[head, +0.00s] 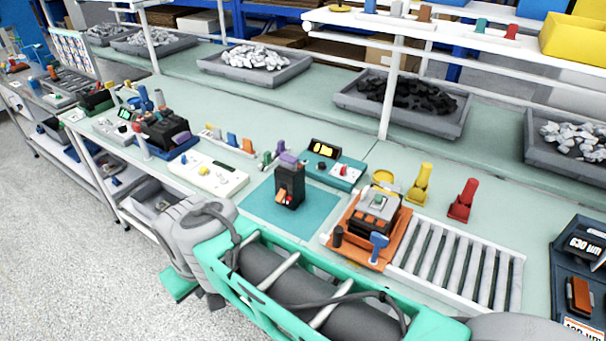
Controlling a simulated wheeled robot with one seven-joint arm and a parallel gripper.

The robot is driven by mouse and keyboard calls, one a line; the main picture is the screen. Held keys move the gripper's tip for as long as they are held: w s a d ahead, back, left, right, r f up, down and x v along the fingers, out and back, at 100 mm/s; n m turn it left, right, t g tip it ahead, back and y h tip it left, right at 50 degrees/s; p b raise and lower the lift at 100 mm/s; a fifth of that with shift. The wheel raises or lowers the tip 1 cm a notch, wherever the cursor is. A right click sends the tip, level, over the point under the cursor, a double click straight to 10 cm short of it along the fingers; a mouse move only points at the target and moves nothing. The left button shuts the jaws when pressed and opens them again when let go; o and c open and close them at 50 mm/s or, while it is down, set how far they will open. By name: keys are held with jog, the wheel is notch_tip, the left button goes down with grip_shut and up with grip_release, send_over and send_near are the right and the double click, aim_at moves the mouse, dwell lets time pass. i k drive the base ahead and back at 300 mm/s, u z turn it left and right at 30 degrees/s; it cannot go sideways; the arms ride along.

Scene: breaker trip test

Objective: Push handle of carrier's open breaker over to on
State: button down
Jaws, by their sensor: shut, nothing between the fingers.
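An orange carrier (347,247) sits at the left end of a roller track. On it stands an orange and black breaker unit (372,224) with a grey top and a green button (379,199). A blue T-shaped piece (378,243) stands at the carrier's front right and a black knob (338,236) at its left. I cannot tell which part is the breaker handle, or its position. My arm crosses the foreground in front of the carrier. My gripper's fingers do not show in the head view.
A black block with a red piece (289,187) stands on a teal mat (258,213) left of the carrier. A teal box (334,168), yellow (420,184) and red (463,201) upright pieces stand behind. The roller track (458,262) is empty. Grey bins (252,75) line the back.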

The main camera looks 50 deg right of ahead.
aim_at(377, 199)
jog(key=k, duration=0.45)
jog(key=u, duration=0.55)
jog(key=i, duration=0.5)
jog(key=z, duration=2.7)
